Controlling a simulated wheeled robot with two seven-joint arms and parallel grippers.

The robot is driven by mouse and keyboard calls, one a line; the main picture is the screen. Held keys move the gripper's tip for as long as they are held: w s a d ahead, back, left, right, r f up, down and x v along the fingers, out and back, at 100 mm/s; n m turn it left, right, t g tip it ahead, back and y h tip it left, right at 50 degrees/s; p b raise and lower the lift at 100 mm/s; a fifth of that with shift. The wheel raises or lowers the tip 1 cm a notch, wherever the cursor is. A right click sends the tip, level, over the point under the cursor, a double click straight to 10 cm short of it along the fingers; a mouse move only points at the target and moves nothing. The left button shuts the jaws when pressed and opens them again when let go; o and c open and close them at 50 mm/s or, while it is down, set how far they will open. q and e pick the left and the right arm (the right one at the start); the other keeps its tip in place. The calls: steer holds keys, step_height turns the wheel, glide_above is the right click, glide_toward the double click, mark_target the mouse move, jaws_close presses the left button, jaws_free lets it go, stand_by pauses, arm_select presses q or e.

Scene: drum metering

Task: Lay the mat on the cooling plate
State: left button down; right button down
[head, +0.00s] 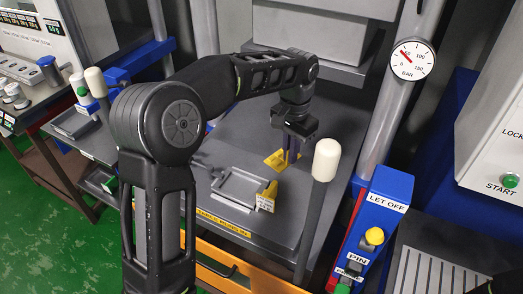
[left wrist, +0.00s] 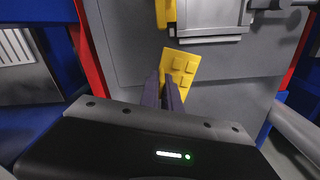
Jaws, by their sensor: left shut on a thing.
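A small yellow studded piece, which looks like the mat (head: 274,161), is at my left gripper (head: 290,157) over the grey bench. In the left wrist view the mat (left wrist: 183,66) shows raised bumps, and the fingers of my left gripper (left wrist: 164,82) are closed on its near edge. I cannot tell whether the mat touches the bench top. A ribbed grey plate (head: 430,272) at the lower right may be the cooling plate; no readable label on it confirms this. My right gripper is not in view.
A white-capped post (head: 326,160) stands close to the right. A blue LET OFF button box (head: 380,225) stands between bench and ribbed plate. A pressure gauge (head: 412,59) hangs behind.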

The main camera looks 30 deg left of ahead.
arm_select(q)
steer(key=d+n, duration=0.1)
steer(key=w+d+f+n, duration=0.1)
steer(key=w+n, duration=0.1)
steer(key=shift+w+d+f, duration=0.1)
steer(key=shift+d+f, duration=0.2)
steer(key=shift+d, duration=0.1)
steer(key=shift+r, duration=0.1)
